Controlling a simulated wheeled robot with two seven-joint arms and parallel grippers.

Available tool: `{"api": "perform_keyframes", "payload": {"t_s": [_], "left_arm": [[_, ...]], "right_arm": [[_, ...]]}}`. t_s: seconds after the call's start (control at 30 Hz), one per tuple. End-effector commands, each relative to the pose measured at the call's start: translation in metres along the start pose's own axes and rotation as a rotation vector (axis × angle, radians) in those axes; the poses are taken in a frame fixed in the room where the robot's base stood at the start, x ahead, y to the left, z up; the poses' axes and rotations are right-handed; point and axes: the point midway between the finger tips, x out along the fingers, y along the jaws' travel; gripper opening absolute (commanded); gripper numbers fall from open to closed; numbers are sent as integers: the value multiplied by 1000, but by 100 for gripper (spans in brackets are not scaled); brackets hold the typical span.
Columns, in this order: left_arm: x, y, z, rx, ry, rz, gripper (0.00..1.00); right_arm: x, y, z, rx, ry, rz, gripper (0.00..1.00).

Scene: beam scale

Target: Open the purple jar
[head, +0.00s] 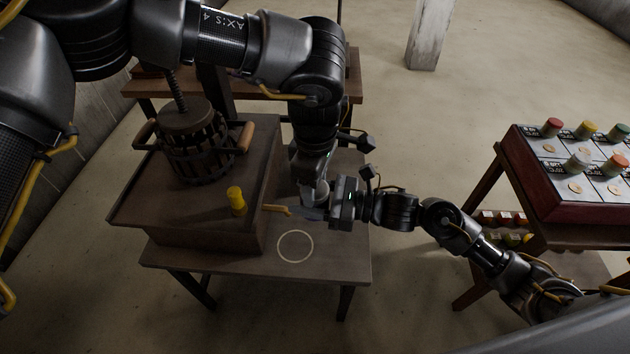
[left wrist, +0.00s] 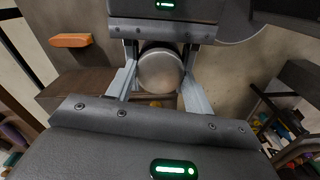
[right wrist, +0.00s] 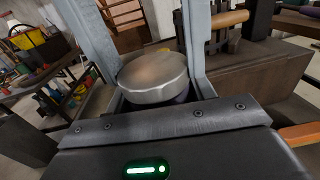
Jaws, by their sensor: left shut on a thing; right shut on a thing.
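The purple jar shows only as a dark purple sliver (right wrist: 182,98) under its round silvery lid (right wrist: 153,78) in the right wrist view. The lid also shows between the fingers in the left wrist view (left wrist: 160,72). My left gripper (left wrist: 158,88) comes down from above and appears shut on the lid. My right gripper (head: 312,213) comes in from the right and appears shut on the jar body just below. Most of the body is hidden. I cannot tell whether the lid still touches the jar.
A pale ring (head: 295,247) marks the bare low bench beside the jar. A dark wooden box (head: 190,228) at left carries a slatted press (head: 195,145) and a yellow cylinder (head: 236,200). A red-sided case (head: 540,180) with several coloured-top jars stands right.

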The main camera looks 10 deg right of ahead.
Motion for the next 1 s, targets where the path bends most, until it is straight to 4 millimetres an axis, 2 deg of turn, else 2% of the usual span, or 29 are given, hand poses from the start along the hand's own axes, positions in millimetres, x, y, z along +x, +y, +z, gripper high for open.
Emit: {"api": "perform_keyframes", "payload": {"t_s": [0.2, 0.33, 0.5, 0.77, 0.8, 0.93, 1.0], "left_arm": [[0, 1, 1, -584, -5, -1, 24], [-1, 1, 1, -835, -3, -1, 24], [-1, 1, 1, -977, -2, 1, 24], [-1, 1, 1, -983, -3, 2, 24], [-1, 1, 1, -983, -3, 2, 54], [-1, 1, 1, -982, -3, 1, 71], [-1, 1, 2, -981, -3, -1, 74]], "right_arm": [[0, 1, 1, 0, -1, 2, 0], [0, 1, 1, 0, -1, 2, 0], [0, 1, 0, 0, -1, 3, 0], [1, 1, 0, 0, -1, 3, 0], [1, 1, 0, 0, -1, 3, 0], [0, 1, 0, 0, -1, 2, 0], [0, 0, 1, 0, -1, 1, 0]]}}
